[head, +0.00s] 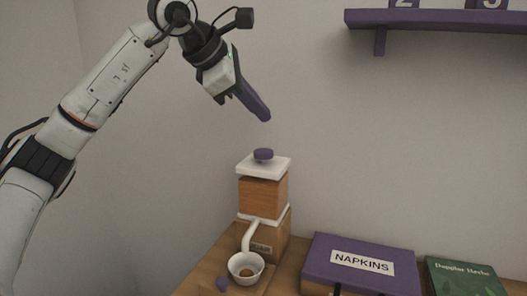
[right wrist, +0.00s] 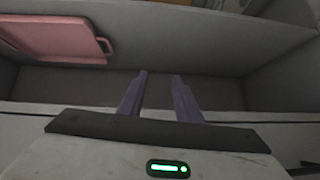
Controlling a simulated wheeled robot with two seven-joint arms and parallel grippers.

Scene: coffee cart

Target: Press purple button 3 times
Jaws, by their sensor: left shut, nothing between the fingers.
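The purple button (head: 263,154) is a round knob on top of a wooden grinder (head: 262,194) with a white lid, in the head view. My left gripper (head: 264,115) has purple fingers, is shut and empty, and hangs above the button, pointing down and to the right. A clear gap separates the fingertips from the button. My right gripper (right wrist: 160,76) shows in the right wrist view, with its two purple fingers apart and nothing between them.
A white cup (head: 246,267) with brown contents stands below the grinder's spout. A purple napkins box (head: 360,262) and a green book (head: 464,278) lie to the right. A purple shelf (head: 440,19) is at upper right. A pink object (right wrist: 55,38) lies near my right gripper.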

